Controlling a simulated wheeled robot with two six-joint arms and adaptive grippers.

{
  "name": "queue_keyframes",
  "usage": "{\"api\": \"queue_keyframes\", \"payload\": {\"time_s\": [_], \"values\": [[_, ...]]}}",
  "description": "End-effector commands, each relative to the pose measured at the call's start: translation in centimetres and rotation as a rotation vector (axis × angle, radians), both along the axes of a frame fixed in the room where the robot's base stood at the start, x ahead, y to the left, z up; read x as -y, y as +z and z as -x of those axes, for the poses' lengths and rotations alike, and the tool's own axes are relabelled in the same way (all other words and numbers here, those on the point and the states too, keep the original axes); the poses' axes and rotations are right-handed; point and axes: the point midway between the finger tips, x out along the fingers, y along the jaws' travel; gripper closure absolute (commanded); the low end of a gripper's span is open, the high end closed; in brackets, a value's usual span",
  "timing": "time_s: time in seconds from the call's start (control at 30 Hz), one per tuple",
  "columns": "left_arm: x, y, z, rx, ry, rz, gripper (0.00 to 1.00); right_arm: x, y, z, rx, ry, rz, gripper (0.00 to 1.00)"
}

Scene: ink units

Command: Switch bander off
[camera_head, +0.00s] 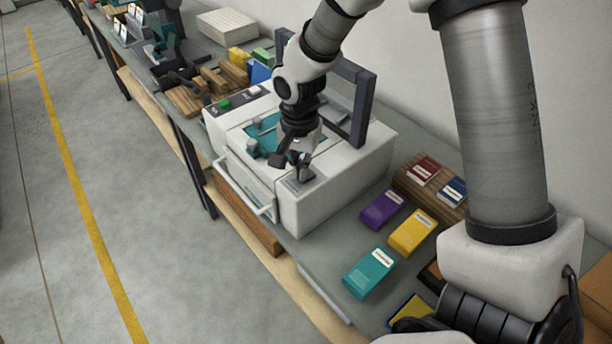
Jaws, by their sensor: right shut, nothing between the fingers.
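The bander (345,171) is a white box-shaped machine with a dark upright frame and a teal inner surface, standing on the bench. A small panel with a green button (224,104) and a pale control beside it sits at its left end. A grey plate (299,182) is on its near top corner. My right gripper (293,169) is shut and empty, pointing down just over that plate; I cannot tell whether it touches. The fingers hide part of the plate. My left gripper is not in view.
Purple (382,209), yellow (413,232) and teal (369,272) packs lie on the bench right of the bander. A wooden block (407,184) carries red and blue packs. Wooden blocks (186,99) lie beyond the machine. The floor at left is clear.

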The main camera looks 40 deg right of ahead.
Motion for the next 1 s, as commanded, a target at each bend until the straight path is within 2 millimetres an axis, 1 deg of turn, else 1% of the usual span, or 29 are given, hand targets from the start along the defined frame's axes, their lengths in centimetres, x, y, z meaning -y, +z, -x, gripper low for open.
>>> {"api": "queue_keyframes", "payload": {"time_s": [0.03, 0.07, 0.13, 0.2, 0.27, 0.4, 0.6, 0.7, 1.0], "values": [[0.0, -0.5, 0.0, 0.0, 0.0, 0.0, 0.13, 0.0, -0.6, 0.0, -0.001, 0.001, 0.001, 1.0], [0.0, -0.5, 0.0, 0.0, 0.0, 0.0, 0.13, 0.0, -0.7, 0.0, -0.001, 0.001, 0.001, 1.0], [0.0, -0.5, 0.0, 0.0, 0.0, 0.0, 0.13, 0.0, -0.7, 0.0, 0.0, 0.001, 0.0, 1.0], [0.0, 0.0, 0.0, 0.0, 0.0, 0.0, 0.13, 0.0, -0.3, 0.0, -0.001, 0.001, 0.001, 1.0], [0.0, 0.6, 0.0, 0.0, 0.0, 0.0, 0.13, 0.0, 0.4, 0.0, -0.001, 0.001, 0.001, 1.0], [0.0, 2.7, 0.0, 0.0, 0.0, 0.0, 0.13, 0.0, 2.7, 0.0, 0.001, 0.001, 0.001, 1.0], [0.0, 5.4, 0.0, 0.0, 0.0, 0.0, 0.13, 0.0, 5.6, 0.0, 0.001, 0.002, 0.001, 1.0], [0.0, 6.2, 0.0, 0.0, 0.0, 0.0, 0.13, 0.0, 6.6, 0.0, 0.001, 0.002, 0.001, 1.0], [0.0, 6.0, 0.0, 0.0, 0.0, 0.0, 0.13, 0.0, 6.4, 0.0, 0.001, 0.002, 0.001, 1.0]]}}
